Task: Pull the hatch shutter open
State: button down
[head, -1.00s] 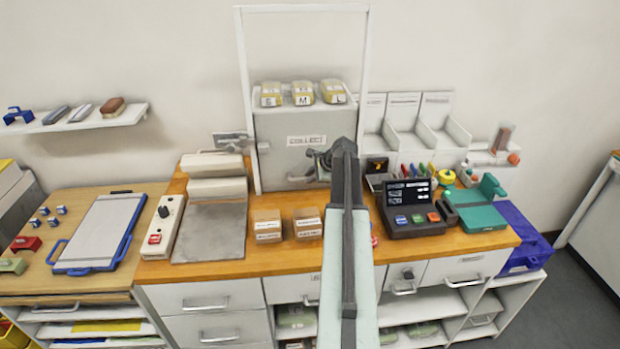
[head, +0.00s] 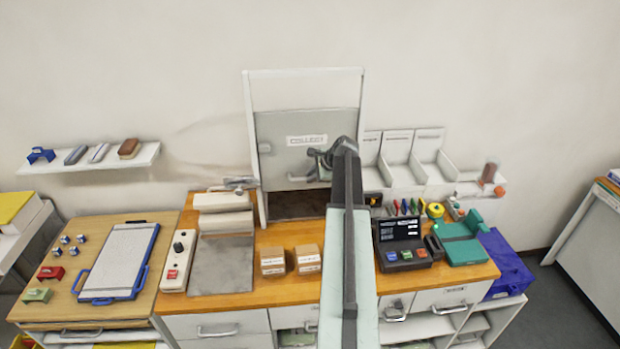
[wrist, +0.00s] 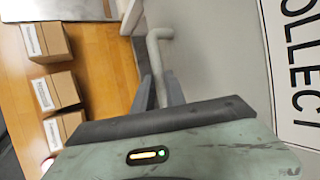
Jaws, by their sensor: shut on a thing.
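The grey hatch shutter (head: 285,137) with a COLLECT label stands in a white upright frame (head: 361,100) at the back of the counter. It is raised, and a dark opening (head: 293,206) shows below its lower edge. The pale shutter handle (wrist: 156,48) runs between my two fingers in the wrist view. My gripper (wrist: 158,92) is shut on that handle. In the head view my gripper (head: 322,163) is in front of the shutter's lower part, and my arm hides some of the counter.
Small cardboard boxes (head: 273,262) stand on the wooden counter (head: 235,304) in front of the hatch. A dark terminal (head: 406,243) and a teal device (head: 461,243) stand to the right. A white switch panel (head: 178,261) and a grey mat (head: 221,266) lie to the left.

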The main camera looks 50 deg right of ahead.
notch_tip(320, 180, up, 5)
jog(key=p, duration=0.3)
jog(key=shift+d, duration=0.1)
jog(key=c, duration=1.4)
grip_release()
jog(key=shift+f, duration=0.1)
jog(key=shift+o, duration=0.2)
jog(key=s+r+p, duration=0.3)
jog(key=s+r, duration=0.1)
jog(key=s, duration=1.1)
jog(key=shift+a+p, duration=0.35)
jog(key=shift+a, duration=0.05)
